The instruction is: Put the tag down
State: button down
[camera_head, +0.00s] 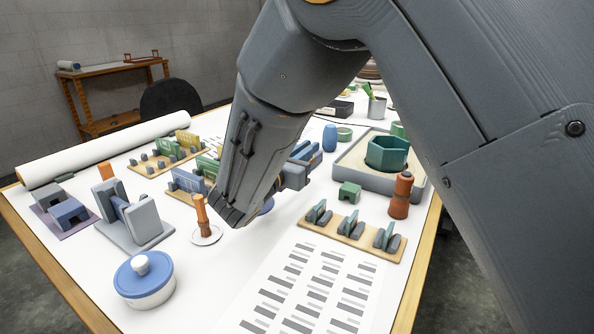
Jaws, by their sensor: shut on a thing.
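My gripper (234,214) points down low over the white-covered table (222,284), left of the picture's middle. It is shut on the tag, but my fingers and arm hide the tag, so its shape and colour cannot be told. An orange-brown post (201,214) on a white round base (206,236) stands upright just left of my fingertips. A bit of a blue round thing (268,206) shows just right of my fingers; I cannot tell what it is.
A blue-lidded pot (144,279) and a grey stand (146,225) stand at left. A wooden board (364,244) with grey and green pieces lies at right, near an orange-brown bottle (401,196) and a grey tray (347,168). A printed sheet (303,290) lies in front.

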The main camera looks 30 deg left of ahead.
jog(key=shift+f+p, duration=0.5)
jog(key=shift+f, duration=2.5)
jog(key=shift+f, duration=0.15)
jog(key=c, duration=1.8)
grip_release()
jog(key=shift+s, duration=0.35)
jog(key=s, duration=0.2)
jog(key=s+b, duration=0.1)
jog(key=s, duration=0.1)
jog(key=s+b, duration=0.1)
jog(key=s, duration=0.1)
jog(key=shift+s+a, duration=0.3)
jog(key=shift+s, duration=0.1)
jog(key=shift+r, duration=0.2)
